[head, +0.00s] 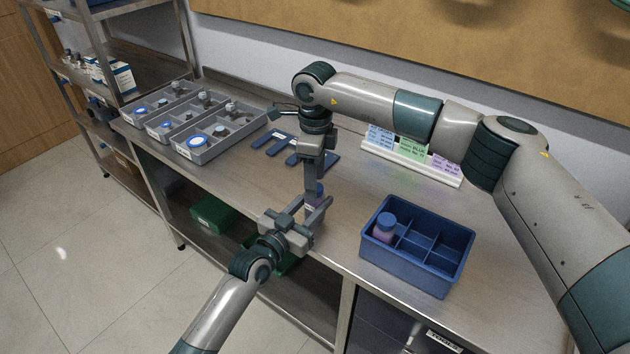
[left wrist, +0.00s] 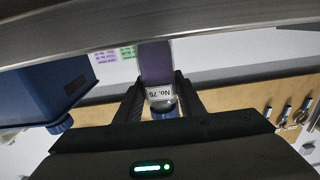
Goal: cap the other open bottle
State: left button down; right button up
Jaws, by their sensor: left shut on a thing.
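A bottle with purple contents (head: 312,206) stands upright between the fingers of my left gripper (head: 311,208), which is shut on it above the bench near the front edge. In the left wrist view the same bottle (left wrist: 155,65) appears upside down, with a white label reading "No. 75" and a blue cap (left wrist: 164,112) at its mouth end. My right gripper (head: 315,186) points straight down at the bottle's top, around the blue cap; whether its fingers grip the cap is hidden. Another purple bottle with a blue cap (head: 384,225) stands in a left compartment of the blue crate (head: 428,263).
Grey compartment trays (head: 199,155) with jars, lids and small parts stand at the bench's left. Dark blue flat pieces (head: 277,144) lie behind my grippers. A white holder (head: 408,165) carries blue, green and purple cards.

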notch_tip(320, 180, up, 11)
dwell(0.5)
pick_arm(q)
jog(key=c, duration=1.1)
grip_release()
jog(key=b+v, duration=0.3)
jog(key=v, duration=1.4)
jog(key=shift+a, duration=0.25)
pick_arm(e)
jog(key=shift+f, duration=1.7)
pick_arm(q)
jog(key=shift+s, duration=0.15)
